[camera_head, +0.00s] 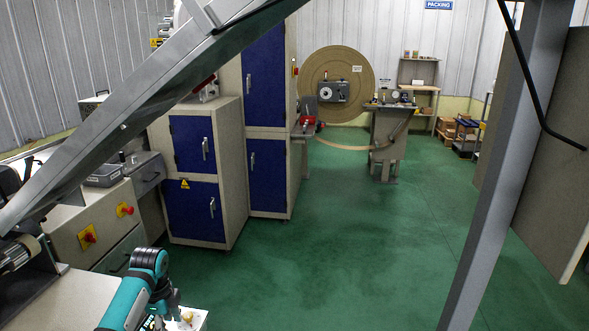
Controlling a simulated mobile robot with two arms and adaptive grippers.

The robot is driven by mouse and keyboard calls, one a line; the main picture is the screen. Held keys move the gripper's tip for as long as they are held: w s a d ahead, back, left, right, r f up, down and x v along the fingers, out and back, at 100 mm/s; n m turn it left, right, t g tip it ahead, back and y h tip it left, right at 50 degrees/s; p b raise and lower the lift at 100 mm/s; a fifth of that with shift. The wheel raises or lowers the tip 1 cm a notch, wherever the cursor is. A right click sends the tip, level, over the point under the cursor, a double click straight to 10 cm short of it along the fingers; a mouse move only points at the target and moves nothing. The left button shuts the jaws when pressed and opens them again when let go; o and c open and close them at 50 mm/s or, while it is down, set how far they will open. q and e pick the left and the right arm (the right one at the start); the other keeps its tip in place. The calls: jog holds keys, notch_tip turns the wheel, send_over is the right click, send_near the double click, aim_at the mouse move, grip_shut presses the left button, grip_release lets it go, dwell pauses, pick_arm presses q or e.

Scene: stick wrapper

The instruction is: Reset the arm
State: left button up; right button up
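One of my arms (128,301), teal with a black joint at its top, rises from the bottom edge left of the middle in the head view. It is bent, and its far end folds down toward the bottom edge. No gripper fingers show clearly on it. My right arm and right gripper are outside the picture.
A white surface with a small yellowish thing (187,317) lies beside my arm. A grey slanted beam (120,115) and a post (505,170) cross the view. Blue-doored cabinets (196,220) stand left. A large brown reel (350,62) stands behind. The green floor (340,250) is open.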

pick_arm(q)
jog(key=s+d+f+n+t, duration=0.1)
jog(key=s+d+f+n, duration=0.3)
jog(key=s, duration=0.4)
jog(key=s+d+f+n+t, duration=0.1)
jog(key=s+d+f+n, duration=0.1)
jog(key=s+d+f, duration=0.45)
jog(key=s+d+r+n+t, duration=0.1)
jog(key=s+d+r+n, duration=0.3)
jog(key=s, duration=0.5)
jog(key=s+d+r+n, duration=0.1)
jog(key=s+r+n, duration=0.4)
jog(key=s, duration=0.5)
notch_tip(320, 180, down, 26)
jog(key=r+g, duration=0.1)
jog(key=s+a+f+g, duration=0.1)
jog(key=s+a+f, duration=0.1)
jog(key=s+f, duration=1.5)
jog(key=shift+s+a+f, duration=0.2)
jog(key=shift+s+a, duration=0.15)
jog(key=shift+s, duration=0.1)
